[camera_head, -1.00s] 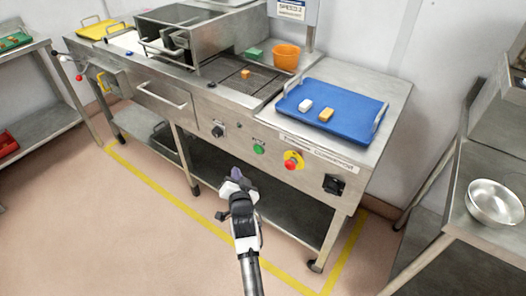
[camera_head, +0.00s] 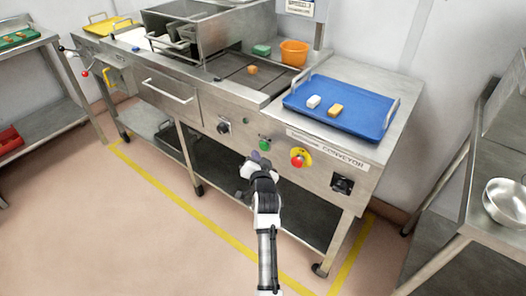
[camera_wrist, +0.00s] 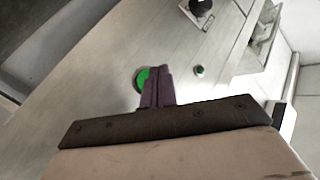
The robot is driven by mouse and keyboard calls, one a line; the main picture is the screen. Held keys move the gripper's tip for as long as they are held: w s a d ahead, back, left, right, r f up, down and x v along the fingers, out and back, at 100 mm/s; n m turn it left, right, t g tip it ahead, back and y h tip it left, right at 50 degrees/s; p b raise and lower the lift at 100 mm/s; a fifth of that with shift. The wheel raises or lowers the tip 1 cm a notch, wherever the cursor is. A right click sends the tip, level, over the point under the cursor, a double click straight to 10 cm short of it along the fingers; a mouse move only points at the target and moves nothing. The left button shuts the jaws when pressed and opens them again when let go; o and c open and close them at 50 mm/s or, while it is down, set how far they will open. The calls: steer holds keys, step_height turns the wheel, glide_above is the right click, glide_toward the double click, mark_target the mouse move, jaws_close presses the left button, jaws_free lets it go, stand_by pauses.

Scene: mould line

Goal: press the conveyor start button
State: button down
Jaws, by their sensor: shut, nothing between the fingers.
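The green button (camera_head: 264,145) is on the front panel of the steel conveyor unit, left of a red knob on a yellow plate (camera_head: 299,158). The panel to the right carries a label reading "CONVEYOR" (camera_head: 328,147). My gripper (camera_head: 254,157) is in front of the panel, just below and left of the green button in the head view. In the wrist view the shut purple fingers (camera_wrist: 156,86) overlap the right part of the green button (camera_wrist: 140,80). The fingers hold nothing. Whether they touch the button cannot be told.
A black knob (camera_head: 224,127) is left of the button and a black switch (camera_head: 342,184) is at the right. A blue tray (camera_head: 360,119) with two small blocks lies on top. A steel table with a metal bowl (camera_head: 505,203) stands at right. The floor in front is clear.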

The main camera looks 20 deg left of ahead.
steer(key=shift+w+d, duration=0.2)
steer(key=shift+w, duration=0.35)
stand_by(1.7)
steer(key=shift+w+d+b, duration=0.15)
steer(key=shift+w+b, duration=0.15)
steer(key=shift+w, duration=0.1)
